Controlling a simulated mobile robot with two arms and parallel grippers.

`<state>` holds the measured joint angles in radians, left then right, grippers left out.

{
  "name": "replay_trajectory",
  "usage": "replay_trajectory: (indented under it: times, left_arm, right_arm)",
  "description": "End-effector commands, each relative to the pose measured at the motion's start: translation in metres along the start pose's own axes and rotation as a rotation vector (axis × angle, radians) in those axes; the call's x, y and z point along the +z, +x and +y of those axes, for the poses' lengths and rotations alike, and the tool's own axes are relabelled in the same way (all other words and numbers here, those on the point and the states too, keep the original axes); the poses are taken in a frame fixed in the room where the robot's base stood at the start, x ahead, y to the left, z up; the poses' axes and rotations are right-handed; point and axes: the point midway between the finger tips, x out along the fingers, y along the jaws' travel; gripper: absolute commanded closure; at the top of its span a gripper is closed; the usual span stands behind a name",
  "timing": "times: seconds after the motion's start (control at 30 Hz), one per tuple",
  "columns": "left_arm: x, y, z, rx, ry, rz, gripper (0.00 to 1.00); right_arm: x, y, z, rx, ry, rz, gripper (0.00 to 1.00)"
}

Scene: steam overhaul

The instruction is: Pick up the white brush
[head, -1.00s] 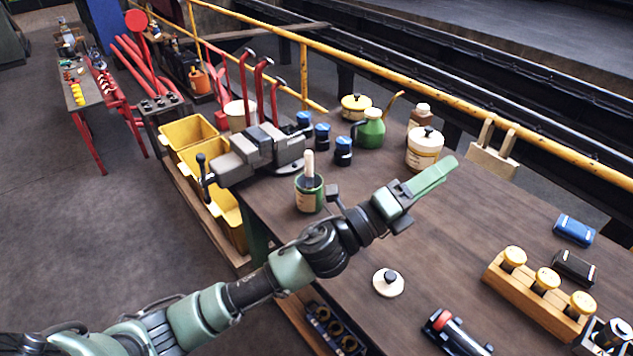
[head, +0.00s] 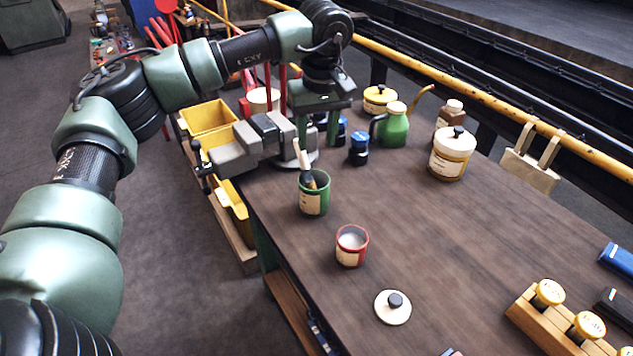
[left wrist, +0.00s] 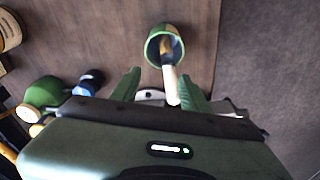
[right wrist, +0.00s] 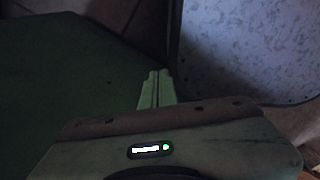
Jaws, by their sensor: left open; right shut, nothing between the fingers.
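The white brush (head: 301,158) stands leaning in a green can (head: 313,198) on the workbench, its pale handle sticking up out of the rim. Its bristle end is down inside the can. My left gripper (head: 319,128) is open, pointing down above and just behind the can. In the left wrist view the brush handle (left wrist: 172,86) comes up from the green can (left wrist: 164,47) between the spread fingers (left wrist: 161,84), with nothing gripped. My right gripper (right wrist: 157,76) is shut and empty in the right wrist view, against a dark green surface; it is away from the brush.
A grey vise (head: 245,148) stands close left of the can. Blue-capped jars (head: 359,150), a green oil can (head: 393,128) and a cream pot (head: 452,155) stand behind it. A red can (head: 351,246) and a round lid (head: 393,307) sit in front. The bench's middle is clear.

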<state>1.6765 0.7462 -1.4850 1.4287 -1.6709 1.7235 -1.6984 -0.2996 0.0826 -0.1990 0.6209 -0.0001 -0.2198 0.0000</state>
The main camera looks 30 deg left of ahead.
Motion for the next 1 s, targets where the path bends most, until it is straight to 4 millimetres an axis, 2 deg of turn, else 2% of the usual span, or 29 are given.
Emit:
replay_trajectory:
  times: [0.17, 0.37, 0.53, 0.7, 0.97, 1.0]
  left_arm:
    - [0.001, 0.009, 0.000, -0.002, 0.000, -0.004, 0.55]
    - [0.002, 0.031, -0.002, -0.001, -0.001, -0.004, 0.55]
    - [0.005, 0.053, -0.008, -0.001, 0.000, -0.006, 0.55]
    - [0.005, 0.075, -0.007, 0.001, -0.001, -0.005, 0.55]
    - [0.005, 0.079, -0.007, 0.004, -0.001, -0.004, 0.55]
    - [0.005, 0.079, -0.007, 0.004, -0.001, -0.004, 0.63]
  right_arm:
    - [0.003, -0.003, -0.003, -0.004, -0.001, -0.005, 1.00]
    - [0.002, -0.010, -0.005, -0.006, 0.000, -0.004, 1.00]
    - [0.000, -0.024, -0.005, -0.007, 0.000, -0.003, 1.00]
    - [-0.001, -0.027, -0.005, -0.007, 0.000, -0.003, 1.00]
    - [-0.003, -0.026, -0.004, -0.006, 0.000, 0.000, 1.00]
    - [-0.003, -0.026, -0.004, -0.006, 0.000, 0.000, 1.00]
